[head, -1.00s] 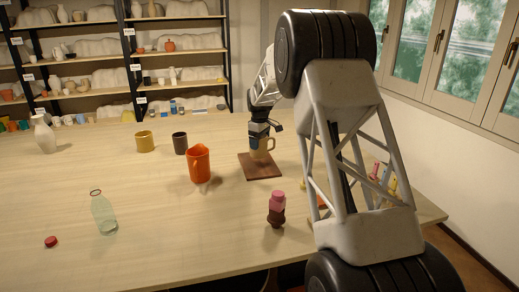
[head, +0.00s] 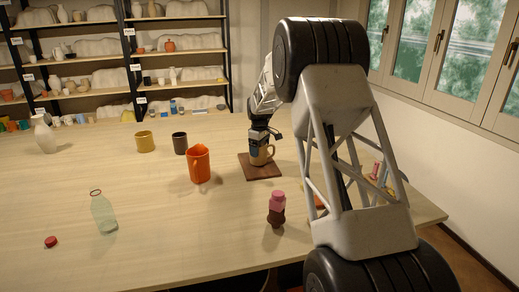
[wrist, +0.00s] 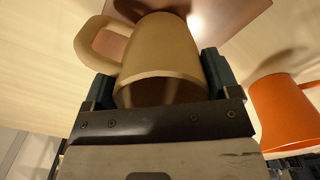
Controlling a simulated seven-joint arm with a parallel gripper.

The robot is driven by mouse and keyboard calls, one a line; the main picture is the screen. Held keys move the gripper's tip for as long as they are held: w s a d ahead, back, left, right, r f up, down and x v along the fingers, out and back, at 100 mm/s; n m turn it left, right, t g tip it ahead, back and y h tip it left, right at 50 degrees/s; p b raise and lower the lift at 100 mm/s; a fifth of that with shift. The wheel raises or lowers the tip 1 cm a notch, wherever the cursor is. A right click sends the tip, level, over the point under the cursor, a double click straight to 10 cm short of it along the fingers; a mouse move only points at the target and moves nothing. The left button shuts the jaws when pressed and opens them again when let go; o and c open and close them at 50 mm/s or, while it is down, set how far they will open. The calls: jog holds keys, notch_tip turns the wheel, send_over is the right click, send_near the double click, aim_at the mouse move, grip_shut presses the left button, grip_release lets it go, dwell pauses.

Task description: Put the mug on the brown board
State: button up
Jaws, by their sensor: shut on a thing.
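The tan mug (head: 268,154) is upright over the middle of the brown board (head: 268,174). Its base looks to be on or very close to the board, and I cannot tell whether it touches. My gripper (head: 257,148) is above and around the mug, shut on it. In the wrist view the mug (wrist: 163,50) sits between the two fingers of my gripper (wrist: 160,85), with its handle to the left. The board (wrist: 237,14) shows beyond the mug there.
An orange mug (head: 199,165) stands just left of the board, with a dark cup (head: 180,143) and a mustard mug (head: 145,142) farther left. A pink and brown bottle (head: 277,209) stands in front. A glass bottle (head: 104,212) and red cap (head: 51,242) are at front left.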

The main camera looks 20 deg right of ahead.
jog(key=o, duration=0.9)
jog(key=shift+f, duration=0.1)
jog(key=shift+o, duration=0.2)
notch_tip(320, 180, up, 12)
dwell(0.9)
